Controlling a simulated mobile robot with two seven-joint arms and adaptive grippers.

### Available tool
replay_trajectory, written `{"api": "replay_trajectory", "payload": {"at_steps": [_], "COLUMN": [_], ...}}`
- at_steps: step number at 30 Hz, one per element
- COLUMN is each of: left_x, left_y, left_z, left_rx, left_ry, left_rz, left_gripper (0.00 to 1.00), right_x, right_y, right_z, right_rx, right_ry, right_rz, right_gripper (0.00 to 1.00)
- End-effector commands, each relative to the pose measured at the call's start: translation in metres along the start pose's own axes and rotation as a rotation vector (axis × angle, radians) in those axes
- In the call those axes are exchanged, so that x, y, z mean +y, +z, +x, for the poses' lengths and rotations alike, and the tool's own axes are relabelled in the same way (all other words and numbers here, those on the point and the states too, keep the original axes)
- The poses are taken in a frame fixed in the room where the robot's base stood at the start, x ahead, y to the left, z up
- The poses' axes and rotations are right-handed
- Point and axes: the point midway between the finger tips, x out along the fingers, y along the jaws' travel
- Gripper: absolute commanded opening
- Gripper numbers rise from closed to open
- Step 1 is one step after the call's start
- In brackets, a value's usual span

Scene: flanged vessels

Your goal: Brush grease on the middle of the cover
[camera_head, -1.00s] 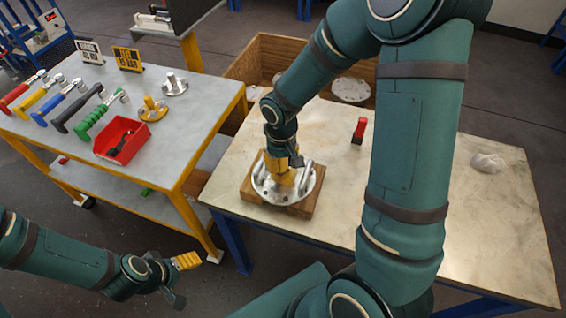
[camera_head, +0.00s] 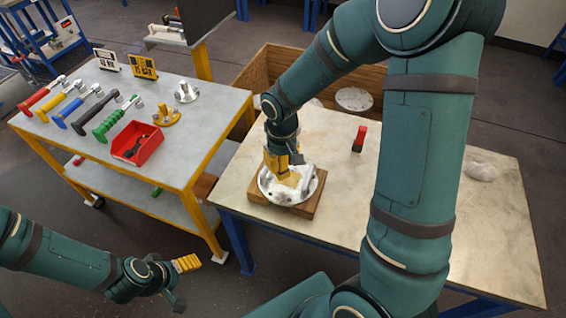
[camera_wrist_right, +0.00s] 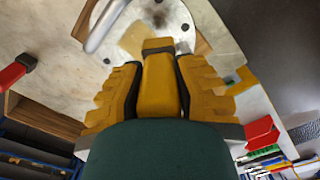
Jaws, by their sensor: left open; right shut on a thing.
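The cover (camera_head: 283,195) is a round grey metal flange with bolt holes and bar handles. It lies on a wooden block (camera_head: 257,197) on the marble-topped table, and also shows at the top of the right wrist view (camera_wrist_right: 185,22). My right gripper (camera_head: 283,163) points down over the cover, shut on a yellow-handled brush (camera_wrist_right: 158,85). A pale patch (camera_wrist_right: 133,40) shows just beyond the handle; I cannot tell bristles from grease there. The arm and gripper hide part of the cover's middle. My left gripper (camera_head: 182,280) is open and empty, low at the left.
A cart (camera_head: 200,135) at left carries several coloured-handled tools, a red bin (camera_head: 137,143) and small flanged parts. A red-and-black object (camera_head: 359,139) stands behind the cover on the table. A wooden crate (camera_head: 300,67) is behind. The table's right side is mostly clear.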

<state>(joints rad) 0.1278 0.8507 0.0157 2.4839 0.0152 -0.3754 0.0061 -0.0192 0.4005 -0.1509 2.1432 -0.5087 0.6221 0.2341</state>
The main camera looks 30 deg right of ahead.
Motion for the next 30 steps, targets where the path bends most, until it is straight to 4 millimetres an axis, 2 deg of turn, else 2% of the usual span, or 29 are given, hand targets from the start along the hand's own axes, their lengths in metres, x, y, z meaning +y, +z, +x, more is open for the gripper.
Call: {"api": "replay_trajectory", "payload": {"at_steps": [3,7,30], "left_x": [0.004,0.005,0.006], "left_y": [-0.003,-0.004,-0.004], "left_z": [-0.011,-0.015,-0.018], "left_rx": [0.003,0.006,0.005], "left_ry": [0.001,0.001,0.002], "left_rz": [-0.001,-0.002,-0.002], "left_gripper": [0.78,0.78,0.78], "right_x": [0.0,0.0,0.005], "right_y": [-0.002,-0.004,-0.002], "right_z": [-0.014,-0.02,-0.018], "right_rx": [0.001,0.0,-0.001], "right_ry": [0.0,0.0,0.002], "right_rz": [0.0,0.0,-0.025], "right_gripper": [0.0,0.0,0.0]}}
